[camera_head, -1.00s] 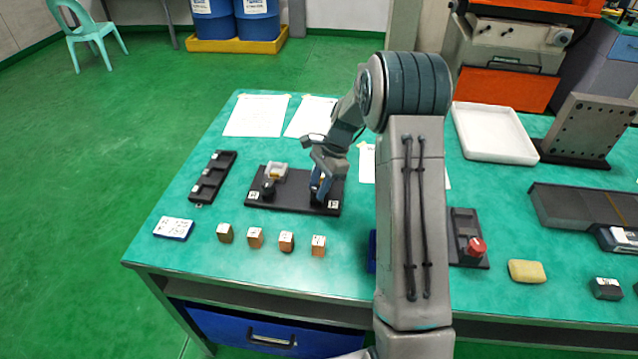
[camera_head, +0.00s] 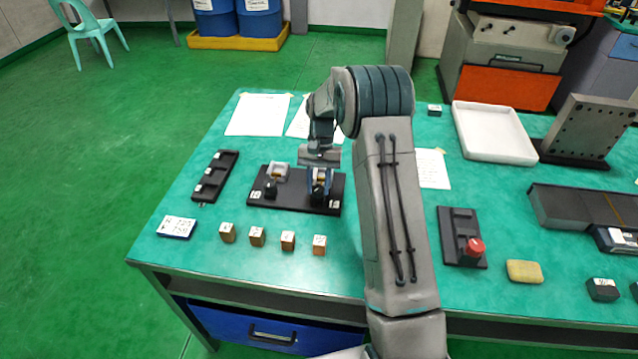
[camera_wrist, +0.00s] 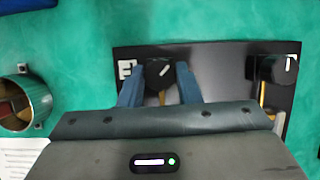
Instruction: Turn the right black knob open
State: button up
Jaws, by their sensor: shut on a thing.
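A black plate (camera_head: 293,204) on the green table carries two black knobs. The right black knob (camera_wrist: 158,73) sits between the blue fingers of my gripper (camera_wrist: 160,84), which is shut on it. A white line on this knob lies diagonally in the wrist view. A white label (camera_wrist: 125,69) is beside it. The left black knob (camera_head: 269,189) is free; in the wrist view it is at the right (camera_wrist: 272,68) with a near upright white line. In the head view my gripper (camera_head: 319,188) comes down from above and hides most of the right knob.
Several wooden blocks (camera_head: 288,241) stand in front of the plate. A black tray (camera_head: 213,176) lies to its left. An open metal cylinder (camera_wrist: 26,101) shows beside the plate in the wrist view. A red-button box (camera_head: 462,238) stands right of my arm.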

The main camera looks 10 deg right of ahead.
jog(key=n+h, duration=0.1)
jog(key=n, duration=0.3)
jog(key=shift+a+n+h, duration=0.15)
jog(key=shift+n+h, duration=0.15)
jog(key=shift+h, duration=0.1)
jog(key=shift+a+n+h, duration=0.1)
jog(key=shift+n+h, duration=0.6)
jog(key=shift+n, duration=1.2)
jog(key=o, duration=1)
jog(key=shift+c, duration=0.2)
jog(key=shift+r, duration=0.15)
jog(key=v, duration=1.3)
jog(key=shift+a+r+b, duration=0.15)
jog(key=shift+r+b, duration=0.2)
jog(key=shift+b, duration=0.05)
